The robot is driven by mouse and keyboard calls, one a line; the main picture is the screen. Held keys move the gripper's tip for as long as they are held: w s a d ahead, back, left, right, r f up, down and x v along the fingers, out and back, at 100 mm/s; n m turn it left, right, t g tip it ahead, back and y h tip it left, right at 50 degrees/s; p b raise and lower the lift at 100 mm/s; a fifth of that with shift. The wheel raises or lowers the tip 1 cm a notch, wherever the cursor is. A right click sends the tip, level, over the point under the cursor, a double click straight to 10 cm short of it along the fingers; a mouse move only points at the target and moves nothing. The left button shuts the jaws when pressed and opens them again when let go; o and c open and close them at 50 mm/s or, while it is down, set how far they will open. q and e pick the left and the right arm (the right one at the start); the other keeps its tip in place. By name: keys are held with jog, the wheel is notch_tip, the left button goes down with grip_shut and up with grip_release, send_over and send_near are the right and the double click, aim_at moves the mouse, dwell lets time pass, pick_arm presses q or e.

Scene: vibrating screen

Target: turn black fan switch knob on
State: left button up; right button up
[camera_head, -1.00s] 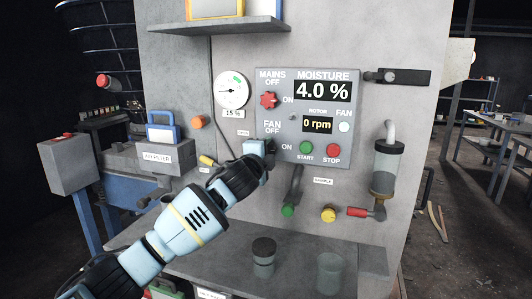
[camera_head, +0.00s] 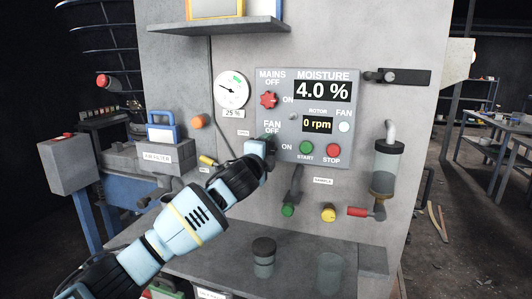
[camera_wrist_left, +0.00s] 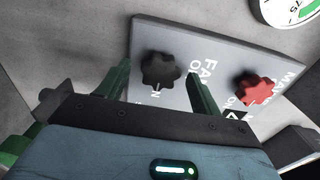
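The black fan knob (camera_wrist_left: 162,69) shows in the left wrist view on the grey control panel (camera_wrist_left: 220,62), beside the FAN lettering. In the head view my left gripper hides it. My left gripper (camera_head: 268,141) is at the panel's left edge, by the FAN OFF label. In the left wrist view my left gripper (camera_wrist_left: 160,68) is open, one green finger on each side of the knob in the picture. I cannot tell whether the fingers touch it. My right gripper is not in view.
The red mains knob (camera_head: 268,100) sits just above. The green start button (camera_head: 306,148) and red stop button (camera_head: 333,150) are to the right. The rotor display (camera_head: 318,124) reads 0 rpm. A round gauge (camera_head: 231,90) is at the upper left. A shelf (camera_head: 218,27) juts out above.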

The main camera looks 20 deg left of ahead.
pick_arm(q)
jog(key=s, duration=0.7)
jog(key=shift+s+a, duration=0.15)
jog(key=shift+s, duration=0.25)
jog(key=shift+f, duration=0.1)
dwell(0.5)
